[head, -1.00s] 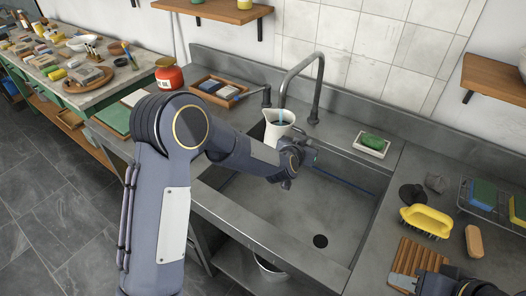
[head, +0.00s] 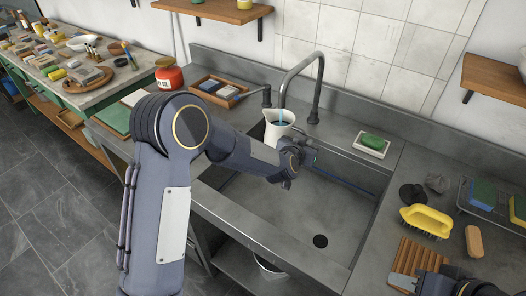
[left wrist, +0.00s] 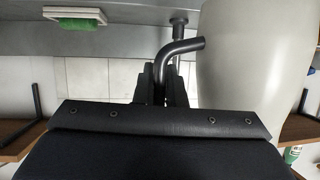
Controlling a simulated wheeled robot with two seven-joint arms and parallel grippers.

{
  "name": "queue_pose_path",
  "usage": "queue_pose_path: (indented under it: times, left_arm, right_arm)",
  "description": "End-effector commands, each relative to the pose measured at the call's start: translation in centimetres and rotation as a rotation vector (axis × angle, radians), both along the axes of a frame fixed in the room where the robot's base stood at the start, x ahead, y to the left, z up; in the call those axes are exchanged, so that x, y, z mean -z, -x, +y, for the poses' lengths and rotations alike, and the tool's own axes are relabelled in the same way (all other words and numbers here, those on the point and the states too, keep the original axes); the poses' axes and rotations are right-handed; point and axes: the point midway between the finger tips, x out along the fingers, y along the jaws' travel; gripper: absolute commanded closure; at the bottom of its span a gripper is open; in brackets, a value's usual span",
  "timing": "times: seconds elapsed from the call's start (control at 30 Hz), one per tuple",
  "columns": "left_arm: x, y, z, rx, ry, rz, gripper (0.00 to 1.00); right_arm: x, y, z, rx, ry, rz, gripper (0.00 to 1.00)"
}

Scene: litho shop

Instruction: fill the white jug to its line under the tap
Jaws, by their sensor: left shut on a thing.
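The white jug (head: 276,133) stands upright under the spout of the grey tap (head: 318,80), at the back left of the sink. A blue stream of water (head: 281,116) falls from the spout into its mouth. The water level and the line cannot be made out. My left gripper (head: 298,156) is at the jug's right side, shut on its handle. In the left wrist view the pale jug (left wrist: 250,60) fills the right, and a dark curved bar (left wrist: 182,46) runs from between my fingers (left wrist: 165,85) to its side. My right gripper (head: 440,283) is partly cut off at the bottom right.
The sink basin (head: 290,225) is empty in front of the jug. A soap dish (head: 371,145) with green soap sits on the back right rim. A yellow brush (head: 427,220), a wooden rack (head: 412,258) and sponges lie to the right. A wooden tray (head: 213,90) stands left of the tap.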

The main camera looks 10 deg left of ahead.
Motion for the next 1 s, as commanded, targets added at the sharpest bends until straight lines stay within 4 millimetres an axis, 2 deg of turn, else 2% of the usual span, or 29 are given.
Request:
queue_pose_path:
  times: [0.17, 0.63, 1.0]
  left_arm:
    - [-0.2, 0.3, 0.3, -0.001, 0.000, -0.008, 1.00]
    - [-0.1, 6.6, 4.2, 0.000, -0.001, -0.009, 1.00]
    - [-0.3, 7.1, 4.5, 0.000, -0.001, -0.008, 1.00]
  right_arm:
    - [0.3, 0.0, 0.0, 0.000, 0.000, 0.000, 0.65]
    - [3.1, 0.0, 0.0, 0.000, 0.000, 0.000, 0.65]
    - [3.1, 0.0, 0.0, 0.000, 0.000, 0.000, 0.65]
